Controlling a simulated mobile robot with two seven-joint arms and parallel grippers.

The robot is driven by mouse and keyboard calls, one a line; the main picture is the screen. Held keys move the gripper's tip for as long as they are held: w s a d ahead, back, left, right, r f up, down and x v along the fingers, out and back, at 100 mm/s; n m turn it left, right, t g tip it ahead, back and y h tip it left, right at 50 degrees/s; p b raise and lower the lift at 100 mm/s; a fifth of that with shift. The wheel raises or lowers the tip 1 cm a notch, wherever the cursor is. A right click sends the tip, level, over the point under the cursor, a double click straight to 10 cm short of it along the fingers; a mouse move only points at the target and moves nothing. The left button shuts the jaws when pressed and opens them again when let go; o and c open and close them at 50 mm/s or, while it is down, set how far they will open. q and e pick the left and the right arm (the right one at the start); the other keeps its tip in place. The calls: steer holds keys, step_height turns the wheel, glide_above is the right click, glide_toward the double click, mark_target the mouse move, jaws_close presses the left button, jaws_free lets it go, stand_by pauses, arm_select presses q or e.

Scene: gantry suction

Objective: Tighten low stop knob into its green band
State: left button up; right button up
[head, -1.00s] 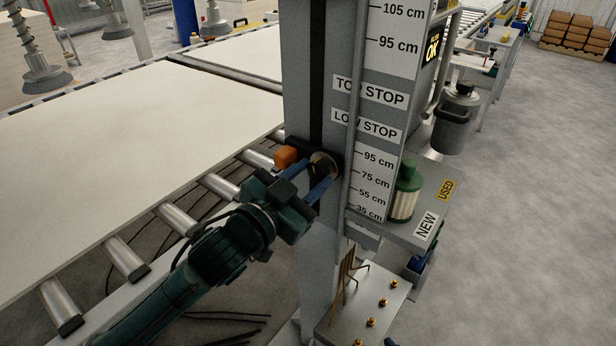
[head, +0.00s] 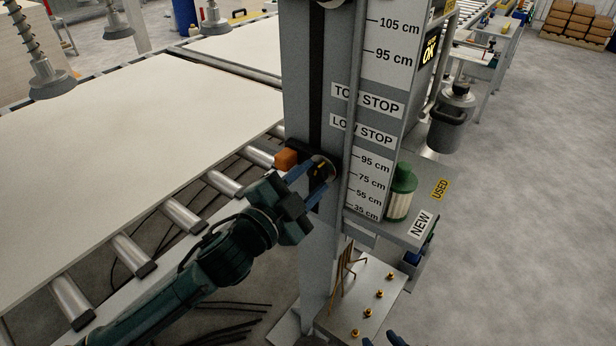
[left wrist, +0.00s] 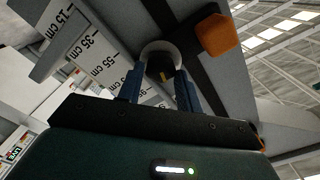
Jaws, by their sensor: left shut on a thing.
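The low stop knob (head: 323,167) is a dark round knob with a yellow pointer mark, on the grey column beside the LOW STOP label (head: 361,131). My left gripper (head: 316,180) is shut on the knob, one blue finger on each side. In the left wrist view the knob (left wrist: 160,62) sits between the blue fingertips, with its yellow mark near the middle. An orange block (head: 286,158) is beside the knob on the same stop. I cannot make out a green band around the knob. My right gripper does not show clearly; only a dark blue tip appears at the bottom edge.
A green-capped canister (head: 402,190) stands on the shelf marked NEW and USED, right of the column. A plate with brass knobs (head: 375,300) is below. A large pale panel (head: 130,150) lies on rollers (head: 180,216) at left.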

stand_by(0.4)
arm_select(q)
steer(key=o, duration=1)
steer(key=b+v, duration=0.2)
steer(key=v, duration=1.1)
steer(key=shift+s+a, duration=0.1)
